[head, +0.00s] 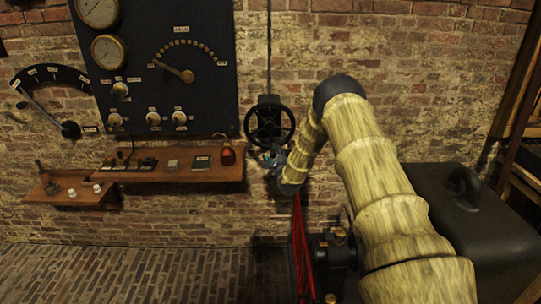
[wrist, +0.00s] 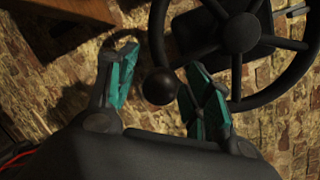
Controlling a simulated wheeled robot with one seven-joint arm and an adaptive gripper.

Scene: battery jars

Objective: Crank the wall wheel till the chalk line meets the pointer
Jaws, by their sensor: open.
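The black spoked wall wheel (head: 269,122) is mounted on the brick wall, right of the dark panel. In the wrist view the wheel (wrist: 240,33) fills the upper right, with a round black knob (wrist: 160,86) at its lower left. My gripper (head: 270,158) is just below the wheel. In the wrist view my gripper (wrist: 165,88) is open, with its teal fingers on either side of the knob. Gaps show between the knob and both fingers. I cannot make out a chalk line or a pointer at the wheel.
A dark panel (head: 160,60) with gauges and knobs hangs left of the wheel. A wooden shelf (head: 185,174) with small items and a red-brown flask (head: 227,154) is close left of my gripper. Red cables (head: 301,250) hang below. A black case (head: 475,235) stands at right.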

